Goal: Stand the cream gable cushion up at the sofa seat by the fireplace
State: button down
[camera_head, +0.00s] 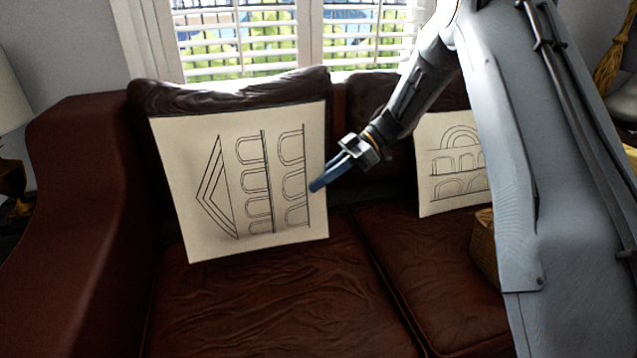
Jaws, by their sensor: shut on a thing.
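The cream gable cushion (232,200) is upright at the left seat of the dark red leather sofa (85,190), in front of the back cushion. It is slightly tilted, and its line drawing lies sideways, with the gable pointing left. My gripper (318,186), with blue fingers, is shut on the cushion's right edge. The cushion's lower edge is over the rear of the seat; I cannot tell whether it touches the leather. The fireplace is not in view.
A second cream cushion (452,170) with arches leans at the right seat, partly hidden by my arm. A woven tan object (484,245) stands beside it. The front of the left seat (270,305) is clear. A lamp (10,100) stands beyond the left armrest.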

jog(key=w+a+f+b, duration=0.1)
jog(key=w+f+b, duration=0.4)
jog(key=f+b, duration=0.2)
jog(key=shift+w+a+f, duration=0.2)
jog(key=shift+f, duration=0.4)
jog(key=c, duration=1.7)
grip_release()
